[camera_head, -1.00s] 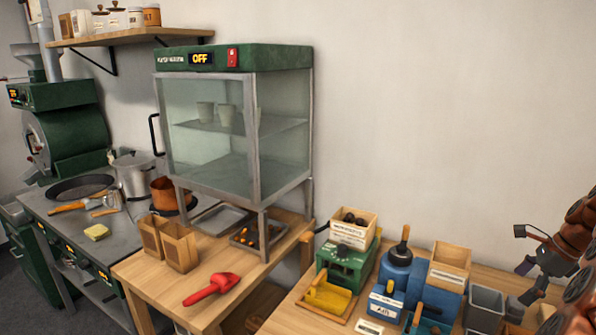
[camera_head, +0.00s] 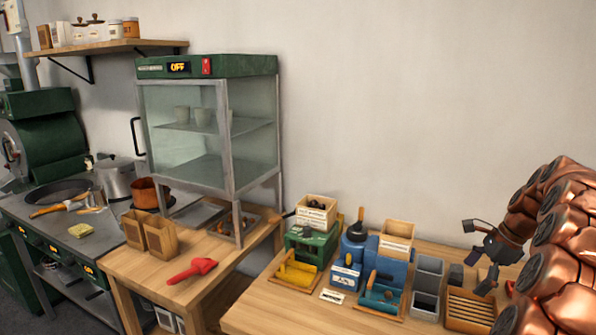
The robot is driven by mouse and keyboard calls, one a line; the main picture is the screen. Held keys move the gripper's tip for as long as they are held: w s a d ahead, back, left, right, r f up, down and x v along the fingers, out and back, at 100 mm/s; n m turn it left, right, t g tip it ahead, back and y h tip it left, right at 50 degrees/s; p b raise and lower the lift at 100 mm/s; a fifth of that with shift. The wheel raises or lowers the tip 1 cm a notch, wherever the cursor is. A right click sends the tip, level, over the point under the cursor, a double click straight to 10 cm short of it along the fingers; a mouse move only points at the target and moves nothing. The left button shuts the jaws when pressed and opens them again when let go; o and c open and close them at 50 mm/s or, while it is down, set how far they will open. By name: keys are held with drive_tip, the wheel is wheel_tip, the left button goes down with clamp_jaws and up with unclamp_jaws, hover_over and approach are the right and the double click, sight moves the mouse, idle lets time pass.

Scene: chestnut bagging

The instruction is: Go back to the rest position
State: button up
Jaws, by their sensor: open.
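My gripper (camera_head: 483,259) is at the right of the picture, at the end of my copper-coloured arm. Its dark fingers are apart and hold nothing. It is in front of the right part of the wooden table (camera_head: 248,318), near the grey bins (camera_head: 428,285) and the slatted wooden tray (camera_head: 470,309). I cannot tell its exact height above them. Two brown paper bags (camera_head: 158,237) stand upright on the left wooden table, with a red scoop (camera_head: 192,271) lying in front of them.
A glass warming cabinet (camera_head: 205,130) reading OFF stands on legs behind the bags. A green machine (camera_head: 311,245) and a blue machine (camera_head: 355,252) stand on the right table. A stove (camera_head: 75,250) with pans is at left. A gap separates the two tables.

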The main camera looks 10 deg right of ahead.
drive_tip(key=s+a+r+n+g, duration=0.15)
drive_tip(key=a+n, duration=0.25)
drive_tip(key=a, duration=0.5)
drive_tip(key=s+a+r+n, duration=0.1)
drive_tip(key=s+a+n, duration=0.3)
drive_tip(key=a, duration=0.6)
drive_tip(key=s+a+r+n+g, duration=0.1)
drive_tip(key=a+n, duration=0.4)
drive_tip(key=a, duration=0.4)
drive_tip(key=s+a+f+n+h, duration=0.1)
drive_tip(key=s+a+f+n, duration=0.1)
drive_tip(key=s, duration=0.5)
drive_tip(key=s+a+f+n+g+h, duration=0.1)
drive_tip(key=s+a+f+n, duration=0.1)
drive_tip(key=s+a+n, duration=0.2)
drive_tip(key=s+a+f+n+h, duration=0.1)
drive_tip(key=s+a+f+n, duration=0.1)
drive_tip(key=s, duration=0.8)
drive_tip(key=a+n, duration=0.1)
drive_tip(key=n, duration=0.1)
drive_tip(key=shift+s+n+g+h, duration=0.3)
drive_tip(key=shift+n+g, duration=0.05)
drive_tip(key=shift+n, duration=0.05)
